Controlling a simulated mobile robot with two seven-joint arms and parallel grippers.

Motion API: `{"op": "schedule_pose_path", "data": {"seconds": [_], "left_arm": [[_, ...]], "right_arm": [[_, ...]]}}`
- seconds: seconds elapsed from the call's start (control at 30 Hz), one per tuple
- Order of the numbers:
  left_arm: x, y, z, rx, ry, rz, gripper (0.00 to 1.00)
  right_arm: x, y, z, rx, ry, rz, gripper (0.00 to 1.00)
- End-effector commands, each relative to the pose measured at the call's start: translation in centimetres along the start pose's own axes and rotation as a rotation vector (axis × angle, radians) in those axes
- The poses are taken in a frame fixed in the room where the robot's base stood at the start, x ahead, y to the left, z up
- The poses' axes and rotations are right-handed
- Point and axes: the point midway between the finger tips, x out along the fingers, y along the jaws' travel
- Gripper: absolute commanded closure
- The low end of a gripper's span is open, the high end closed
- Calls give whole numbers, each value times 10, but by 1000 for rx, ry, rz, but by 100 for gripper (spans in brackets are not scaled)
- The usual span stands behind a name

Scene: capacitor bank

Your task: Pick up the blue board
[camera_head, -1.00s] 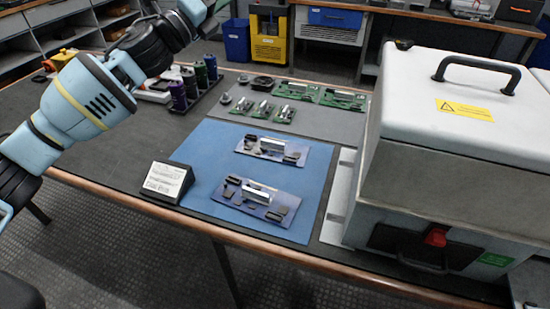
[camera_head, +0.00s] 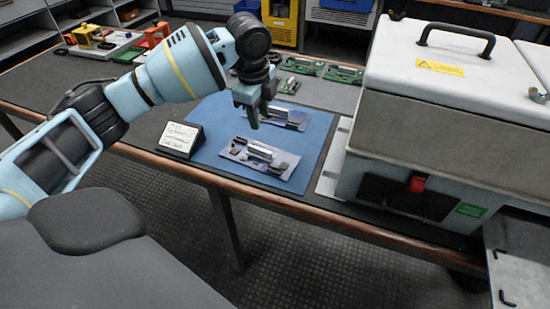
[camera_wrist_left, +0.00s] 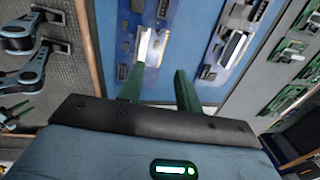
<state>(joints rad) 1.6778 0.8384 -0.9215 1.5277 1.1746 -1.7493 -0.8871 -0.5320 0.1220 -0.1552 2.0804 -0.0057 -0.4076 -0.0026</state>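Two blue boards lie on a blue mat (camera_head: 313,150) on the bench. The near blue board (camera_head: 242,157) bears a silver cylinder and dark parts. The far blue board (camera_head: 297,122) is partly hidden behind my left gripper (camera_head: 254,117), which hangs above the mat with its fingers down. In the left wrist view, the green fingers (camera_wrist_left: 158,90) stand apart with nothing between them. There the near board (camera_wrist_left: 152,48) is just beyond the fingers and the far board (camera_wrist_left: 234,45) is to the right. My right gripper is out of view.
A small white sign (camera_head: 180,137) stands left of the mat. A large white-lidded machine (camera_head: 450,100) stands close on the right. Green boards (camera_head: 342,74) lie behind the mat. A tray with coloured parts (camera_head: 103,42) is at the far left.

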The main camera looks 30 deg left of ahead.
Motion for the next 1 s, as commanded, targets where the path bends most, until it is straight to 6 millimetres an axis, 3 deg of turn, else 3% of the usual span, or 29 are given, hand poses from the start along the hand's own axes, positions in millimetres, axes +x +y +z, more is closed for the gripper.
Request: {"op": "schedule_pose_path", "data": {"seconds": [0.13, 0.37, 0.6, 0.8, 1.0], "left_arm": [[0, 20, 2, 15, -4, 102, 65], [3, 23, 1, 17, -4, 117, 65], [26, 25, 2, 16, -5, 116, 65], [31, 26, 2, 16, -5, 114, 65], [59, 29, 1, 16, -5, 116, 65]], "right_arm": [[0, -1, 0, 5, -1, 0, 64], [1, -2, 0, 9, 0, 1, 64], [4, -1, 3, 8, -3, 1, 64], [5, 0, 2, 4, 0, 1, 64], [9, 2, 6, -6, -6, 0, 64]]}}
